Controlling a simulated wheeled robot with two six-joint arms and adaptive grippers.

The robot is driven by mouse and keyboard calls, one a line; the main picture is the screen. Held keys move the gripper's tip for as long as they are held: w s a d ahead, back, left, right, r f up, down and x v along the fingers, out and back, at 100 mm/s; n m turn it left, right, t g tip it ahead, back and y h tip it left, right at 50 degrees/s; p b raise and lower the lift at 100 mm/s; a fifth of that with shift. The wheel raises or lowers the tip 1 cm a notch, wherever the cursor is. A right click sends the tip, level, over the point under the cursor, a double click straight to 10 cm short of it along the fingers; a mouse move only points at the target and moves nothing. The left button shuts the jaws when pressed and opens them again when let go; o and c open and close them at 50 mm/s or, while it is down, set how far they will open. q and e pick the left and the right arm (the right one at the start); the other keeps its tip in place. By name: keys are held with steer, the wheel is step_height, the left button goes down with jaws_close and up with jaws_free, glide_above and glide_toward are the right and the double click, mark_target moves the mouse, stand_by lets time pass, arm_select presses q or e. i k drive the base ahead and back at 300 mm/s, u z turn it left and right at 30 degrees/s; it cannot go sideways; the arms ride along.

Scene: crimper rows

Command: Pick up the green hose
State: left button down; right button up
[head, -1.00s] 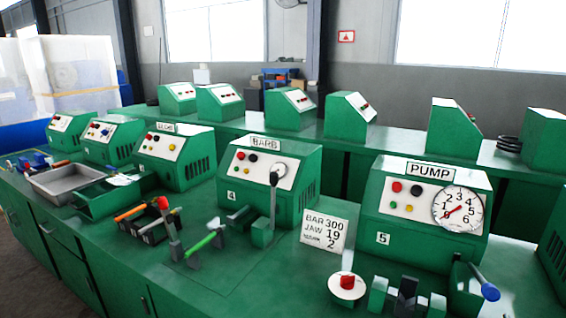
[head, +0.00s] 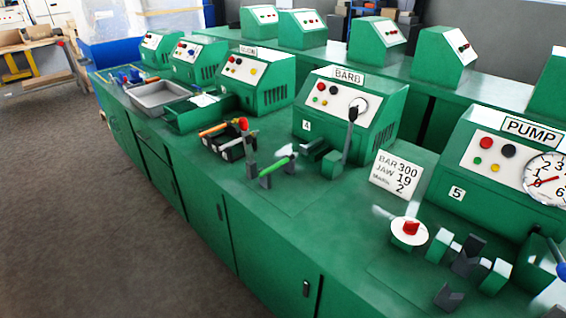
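The green hose (head: 277,166) is a short bright green piece. It lies across small dark grey supports on the green bench, in front of the BARB machine (head: 352,110) marked 4. Its right end is pale and its left end rests at a dark block.
Left of the hose is a dark rack (head: 229,145) with orange and red-tipped pieces. A grey tray (head: 160,97) sits farther left. A card (head: 396,174) and a white disc with red knob (head: 410,230) stand to the right. The floor (head: 90,210) in front is clear.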

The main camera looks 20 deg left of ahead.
mark_target(291, 157)
steer(key=k, duration=0.5)
steer(key=u, duration=1.1)
steer(key=i, duration=1.1)
steer(key=z, duration=0.95)
